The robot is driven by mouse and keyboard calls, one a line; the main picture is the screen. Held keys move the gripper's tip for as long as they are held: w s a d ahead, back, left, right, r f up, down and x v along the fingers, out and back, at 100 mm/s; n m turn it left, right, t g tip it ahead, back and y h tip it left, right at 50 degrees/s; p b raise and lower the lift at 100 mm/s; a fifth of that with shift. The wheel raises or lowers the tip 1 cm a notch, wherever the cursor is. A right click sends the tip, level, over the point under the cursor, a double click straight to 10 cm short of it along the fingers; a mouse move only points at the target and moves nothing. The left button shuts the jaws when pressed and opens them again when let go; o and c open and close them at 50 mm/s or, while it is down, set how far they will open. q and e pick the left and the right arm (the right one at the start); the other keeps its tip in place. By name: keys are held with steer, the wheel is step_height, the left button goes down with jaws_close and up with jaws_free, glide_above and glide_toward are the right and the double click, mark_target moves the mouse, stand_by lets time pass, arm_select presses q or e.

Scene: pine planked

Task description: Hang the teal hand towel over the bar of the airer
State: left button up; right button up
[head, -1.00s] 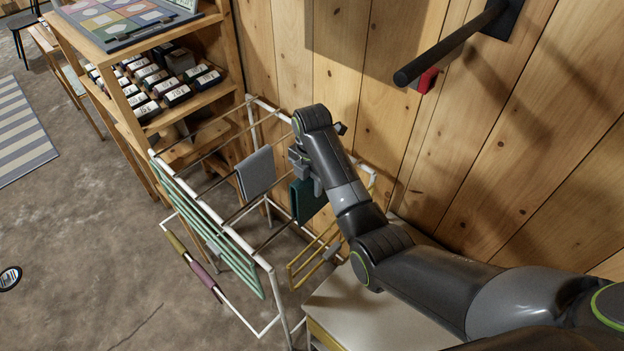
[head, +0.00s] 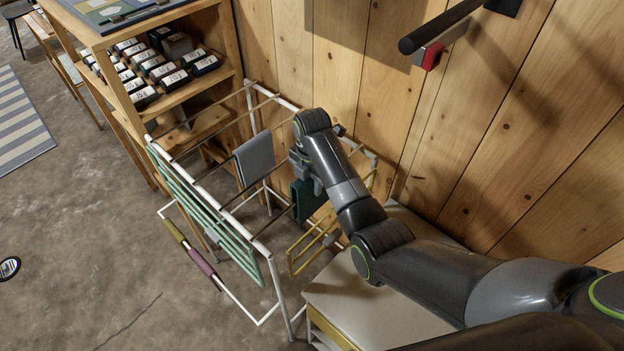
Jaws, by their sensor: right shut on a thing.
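The teal hand towel (head: 306,203) hangs folded from my right gripper (head: 303,168), which is shut on it. The towel is over the right part of the white airer (head: 207,172), among its bars. I cannot tell whether it touches a bar, because my right wrist and forearm cover part of that side. A grey towel (head: 255,158) hangs over a bar to its left. My left gripper is not in view.
Mint green rails (head: 205,222) line the airer's near-left side, and a yellow rack (head: 312,250) is at its right. A pale cabinet (head: 350,297) stands close in front. A wooden shelf (head: 180,88) is behind left. A dark wall bar (head: 440,28) juts out upper right.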

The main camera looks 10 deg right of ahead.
mark_target(312, 195)
steer(key=shift+f+b, duration=1.15)
steer(key=shift+f, duration=1.45)
steer(key=o, duration=1.4)
